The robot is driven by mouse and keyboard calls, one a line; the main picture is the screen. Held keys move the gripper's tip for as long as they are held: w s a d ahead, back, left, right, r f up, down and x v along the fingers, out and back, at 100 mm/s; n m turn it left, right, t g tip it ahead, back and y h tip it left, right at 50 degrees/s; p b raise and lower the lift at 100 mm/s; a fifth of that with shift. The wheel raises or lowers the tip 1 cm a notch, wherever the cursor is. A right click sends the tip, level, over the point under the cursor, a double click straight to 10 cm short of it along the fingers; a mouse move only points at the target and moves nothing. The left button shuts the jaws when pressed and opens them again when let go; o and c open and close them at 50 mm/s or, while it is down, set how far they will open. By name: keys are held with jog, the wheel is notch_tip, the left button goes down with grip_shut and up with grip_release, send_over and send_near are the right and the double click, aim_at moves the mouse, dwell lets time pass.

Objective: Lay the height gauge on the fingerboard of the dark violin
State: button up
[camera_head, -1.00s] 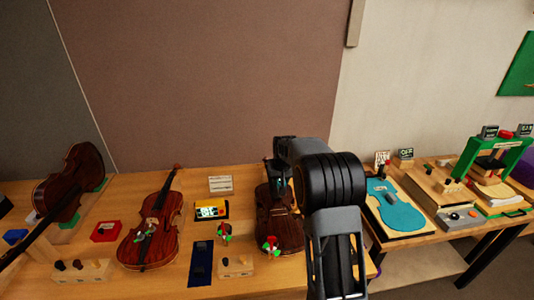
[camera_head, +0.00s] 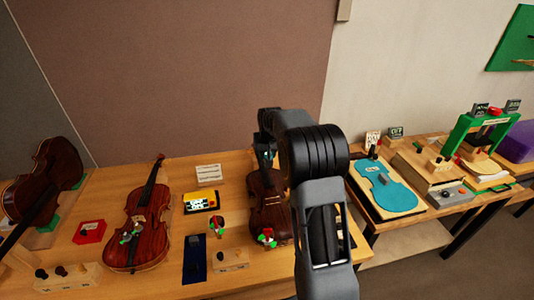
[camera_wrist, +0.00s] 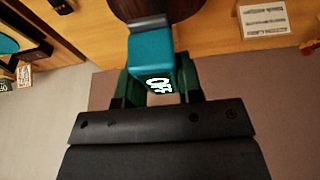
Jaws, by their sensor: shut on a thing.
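My gripper (camera_wrist: 160,92) is shut on a teal block with a lit OFF display, the height gauge (camera_wrist: 152,58). In the head view the gauge is a small teal patch (camera_head: 265,157), mostly hidden by my arm. It is near the upper end of a dark brown violin (camera_head: 266,205). In the wrist view the dark violin body (camera_wrist: 185,8) shows beyond the gauge. I cannot tell whether the gauge touches it. My arm hides part of this violin.
A reddish violin (camera_head: 138,228) lies on the bench to the left, and another dark violin (camera_head: 62,165) leans at far left. A yellow-faced OFF device (camera_head: 200,201), a white card (camera_head: 208,175) and a blue mat (camera_head: 194,268) lie between. A second bench holds a blue violin-shaped plate (camera_head: 385,187).

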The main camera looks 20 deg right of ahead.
jog(key=b, duration=0.4)
send_over(266, 178)
jog(key=shift+s+d+f, duration=0.1)
jog(key=shift+s+f, duration=0.1)
jog(key=shift+f, duration=1.25)
jog(key=shift+s+f, duration=0.2)
jog(key=shift+f, duration=1.2)
jog(key=shift+f+b, duration=1.85)
jog(key=shift+f, duration=0.5)
jog(key=o, duration=1)
jog(key=b+v, duration=0.1)
jog(key=v, duration=1.3)
jog(key=shift+w, duration=0.1)
